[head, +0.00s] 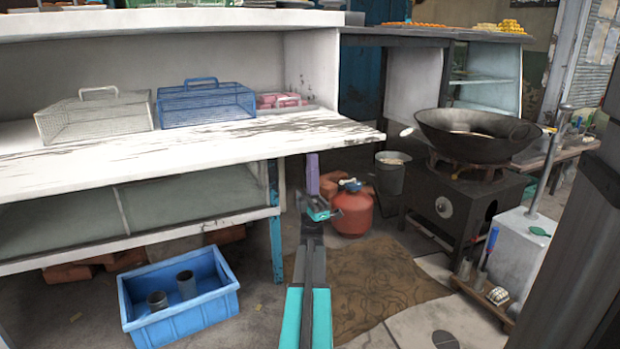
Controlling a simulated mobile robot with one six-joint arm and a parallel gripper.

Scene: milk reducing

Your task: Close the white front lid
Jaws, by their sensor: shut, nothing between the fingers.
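A worn white panel (200,145), which looks like the front lid, lies about level across the front of the white stall (170,60). It leaves the stall's inside open to view. Its right corner reaches out near the middle of the picture. My gripper (318,210) is below and in front of that corner, apart from the panel as far as I can see. It is small and partly hidden by my arm; it is shut and empty.
A white wire basket (95,118) and a blue wire basket (205,103) stand behind the panel. A blue crate (180,318) is on the floor at lower left. A red gas cylinder (352,212) and a wok (475,135) on a stove (445,205) are to the right.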

